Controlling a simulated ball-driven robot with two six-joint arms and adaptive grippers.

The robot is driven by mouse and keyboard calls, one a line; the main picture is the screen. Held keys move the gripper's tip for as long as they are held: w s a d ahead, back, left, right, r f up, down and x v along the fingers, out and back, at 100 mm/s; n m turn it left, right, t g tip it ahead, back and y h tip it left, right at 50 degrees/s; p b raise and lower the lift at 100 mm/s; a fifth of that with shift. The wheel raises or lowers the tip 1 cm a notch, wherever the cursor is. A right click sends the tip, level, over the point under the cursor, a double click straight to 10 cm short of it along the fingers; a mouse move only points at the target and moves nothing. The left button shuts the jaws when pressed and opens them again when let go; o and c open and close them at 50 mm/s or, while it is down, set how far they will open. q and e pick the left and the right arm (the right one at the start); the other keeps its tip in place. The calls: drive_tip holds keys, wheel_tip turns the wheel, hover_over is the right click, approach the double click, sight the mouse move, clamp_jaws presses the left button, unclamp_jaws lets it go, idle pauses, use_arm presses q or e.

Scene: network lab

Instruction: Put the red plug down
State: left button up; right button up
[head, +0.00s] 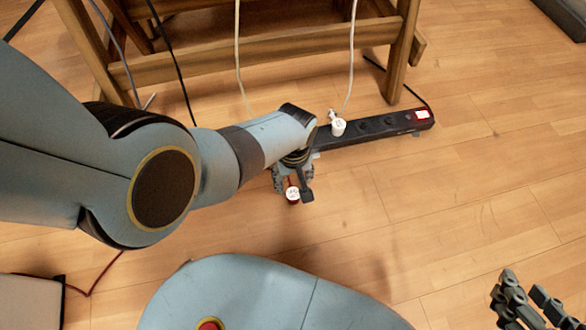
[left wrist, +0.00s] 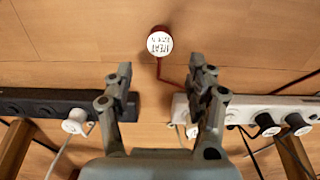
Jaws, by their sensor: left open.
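The red plug (left wrist: 159,41), with a white labelled top and a red cord, lies on the wooden floor just beyond my left fingertips in the left wrist view. In the head view the red plug (head: 292,194) shows beside my left gripper (head: 291,184), partly covered by it. My left gripper (left wrist: 160,72) is open, its two fingers apart with nothing between them. My right gripper (head: 527,301) is at the lower right of the head view, its fingers apart and empty, far from the plug.
A black power strip (head: 364,130) with a white plug (head: 338,127) lies behind my left gripper. A white power strip (left wrist: 262,108) holding black plugs shows in the left wrist view. A wooden table frame (head: 262,60) stands behind, with hanging cables.

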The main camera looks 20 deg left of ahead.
drive_tip(key=shift+d+r+g+p, duration=0.1)
drive_tip(key=shift+r+g+p, duration=0.55)
drive_tip(key=shift+r+g, duration=0.35)
drive_tip(key=shift+f, duration=0.1)
